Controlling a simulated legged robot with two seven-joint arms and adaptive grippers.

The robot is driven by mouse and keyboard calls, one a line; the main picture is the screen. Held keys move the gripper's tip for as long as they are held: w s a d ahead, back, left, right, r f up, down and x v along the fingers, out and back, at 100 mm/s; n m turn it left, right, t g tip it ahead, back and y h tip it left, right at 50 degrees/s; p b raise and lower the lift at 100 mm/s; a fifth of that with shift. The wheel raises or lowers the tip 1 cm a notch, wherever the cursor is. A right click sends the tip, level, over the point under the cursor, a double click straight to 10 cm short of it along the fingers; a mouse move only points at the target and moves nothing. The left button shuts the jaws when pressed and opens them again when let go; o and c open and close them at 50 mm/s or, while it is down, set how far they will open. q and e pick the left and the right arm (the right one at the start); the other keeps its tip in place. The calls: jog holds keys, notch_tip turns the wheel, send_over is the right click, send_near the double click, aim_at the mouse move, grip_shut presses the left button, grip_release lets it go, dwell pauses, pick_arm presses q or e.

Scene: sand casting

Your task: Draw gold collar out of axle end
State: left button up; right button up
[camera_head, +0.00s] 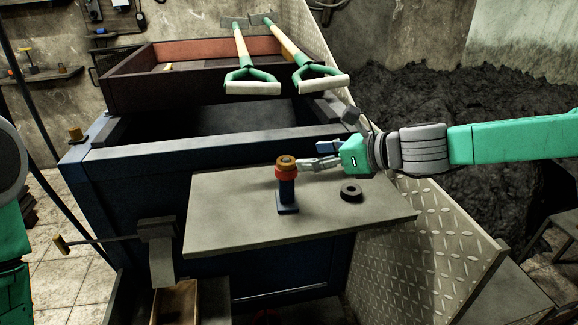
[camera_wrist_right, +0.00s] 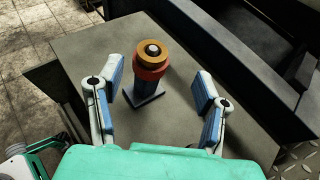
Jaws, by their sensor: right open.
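A gold collar (camera_head: 286,162) sits at the top of an upright blue post on a square foot (camera_head: 287,194), with a red ring (camera_head: 286,172) directly below it. In the right wrist view the gold collar (camera_wrist_right: 152,51) surrounds a pale round axle end (camera_wrist_right: 153,48), above the red ring (camera_wrist_right: 151,70). My right gripper (camera_head: 305,163) comes in from the right, just beside the collar in the head view. In the right wrist view its two fingers (camera_wrist_right: 160,95) are spread wide and empty, with the post ahead between them. My left gripper is not in view.
The post stands on a grey metal shelf (camera_head: 235,215). A black ring (camera_head: 351,190) lies on it to the right of the post. Behind is a blue bin frame (camera_head: 200,152) with a tray and two shovels (camera_head: 252,80). A tread-plate panel (camera_head: 420,245) slopes at the right.

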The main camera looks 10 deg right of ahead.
aim_at(289, 161)
jog(key=x, duration=0.3)
jog(key=s+x, duration=0.1)
jog(key=x, duration=0.1)
jog(key=shift+a+f+b, duration=0.2)
jog(key=shift+a+b, duration=0.05)
jog(key=shift+b, duration=0.05)
jog(key=shift+w+a+f, duration=0.2)
jog(key=shift+w+a, duration=0.05)
jog(key=shift+w, duration=0.15)
jog(key=shift+d, duration=0.15)
